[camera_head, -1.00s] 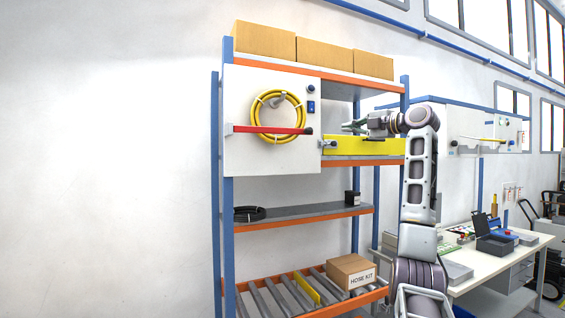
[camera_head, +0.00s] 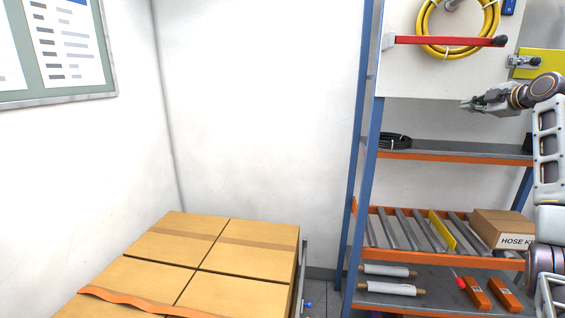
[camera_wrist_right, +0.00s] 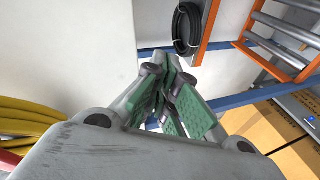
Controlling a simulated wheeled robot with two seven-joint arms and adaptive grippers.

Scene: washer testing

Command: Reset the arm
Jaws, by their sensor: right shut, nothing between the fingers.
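My right gripper (camera_head: 470,106) is at the right of the head view, pointing left, just below the white panel (camera_head: 440,75) of the shelf rack. It is shut and empty; in the right wrist view its green-padded fingers (camera_wrist_right: 168,100) are together with nothing between them. My right arm (camera_head: 548,160) rises along the right edge of the head view, bent at the top. My left gripper does not show in either view.
The panel carries a yellow hose coil (camera_head: 432,45) and a red lever (camera_head: 450,40). The rack holds a black coil (camera_head: 392,141), a hose kit box (camera_head: 502,229) and rollers (camera_head: 404,229). Stacked cartons (camera_head: 240,258) stand at the lower left. Floor between cartons and rack is narrow.

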